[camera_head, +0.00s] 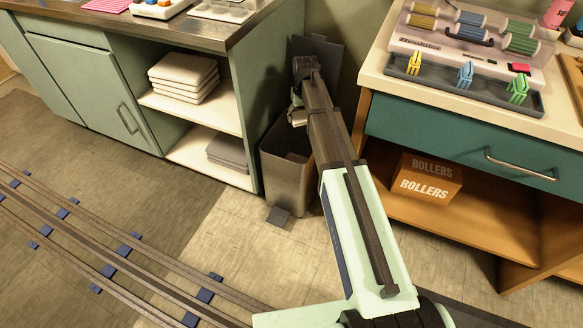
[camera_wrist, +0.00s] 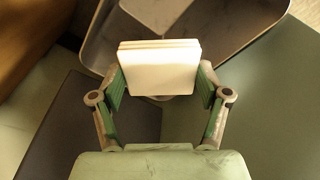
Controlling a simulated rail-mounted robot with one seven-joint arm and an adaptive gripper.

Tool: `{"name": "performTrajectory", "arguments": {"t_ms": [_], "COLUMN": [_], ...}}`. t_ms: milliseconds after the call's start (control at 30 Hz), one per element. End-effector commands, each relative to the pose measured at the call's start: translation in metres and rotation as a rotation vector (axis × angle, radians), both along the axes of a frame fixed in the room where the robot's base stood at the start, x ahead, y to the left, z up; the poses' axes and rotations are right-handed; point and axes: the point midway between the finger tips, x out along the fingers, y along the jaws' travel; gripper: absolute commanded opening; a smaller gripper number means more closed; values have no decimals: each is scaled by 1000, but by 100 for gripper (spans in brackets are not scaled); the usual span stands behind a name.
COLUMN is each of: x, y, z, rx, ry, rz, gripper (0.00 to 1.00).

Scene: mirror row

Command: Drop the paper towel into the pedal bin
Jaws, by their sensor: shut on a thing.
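My gripper (camera_wrist: 162,90) is shut on the paper towel (camera_wrist: 160,68), a cream folded stack held between the green finger pads in the wrist view. In the head view my gripper (camera_head: 297,112) is above the pedal bin (camera_head: 288,180), partly hidden by my arm. The bin is a grey-brown metal box with its lid (camera_head: 318,60) raised at the back and a dark pedal (camera_head: 279,216) at its front foot. In the wrist view the bin's rim (camera_wrist: 100,50) lies beyond and below the towel. The towel itself is hard to make out in the head view.
A green cabinet (camera_head: 240,100) with shelves of folded towels (camera_head: 184,78) stands left of the bin. A teal-drawer station (camera_head: 450,140) stands at right, with a box marked ROLLERS (camera_head: 426,178) on its lower shelf. Floor rails (camera_head: 110,255) cross the lower left.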

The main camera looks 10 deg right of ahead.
Motion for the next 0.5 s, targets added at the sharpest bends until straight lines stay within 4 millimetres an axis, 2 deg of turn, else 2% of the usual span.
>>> {"name": "performTrajectory", "arguments": {"t_ms": [267, 500], "x": [2, 2], "y": [0, 0], "z": [-18, -44], "rx": [0, 0], "ry": [0, 0], "rz": [3, 3], "gripper": [38, 38]}}
